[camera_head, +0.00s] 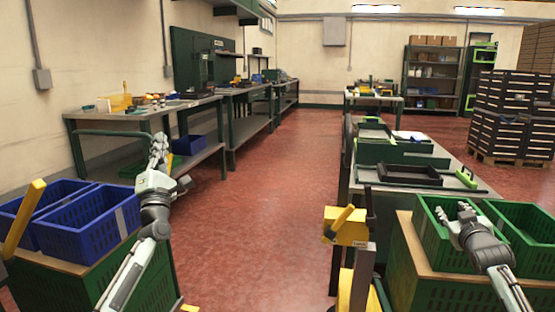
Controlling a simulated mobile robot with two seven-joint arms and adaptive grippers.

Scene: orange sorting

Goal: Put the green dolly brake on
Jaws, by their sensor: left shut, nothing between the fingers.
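Two green crates (537,257) stand on the dolly at the lower right, which has a wooden top and green sides. A yellow brake housing (350,233) with a tilted yellow lever (344,217) stands on a post at this dolly's left side. My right gripper (451,212) is over the left green crate, right of the lever and apart from it. Its finger gap is too small to make out. My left gripper (160,146) is shut and empty, raised over the aisle side of the blue crates, far left of the lever.
Blue crates (88,232) stand on another dolly at the lower left, with a tilted yellow lever (20,218) beside it. A workbench (140,115) lines the left wall. A table with green trays (400,152) stands right of centre. The red aisle floor between is clear.

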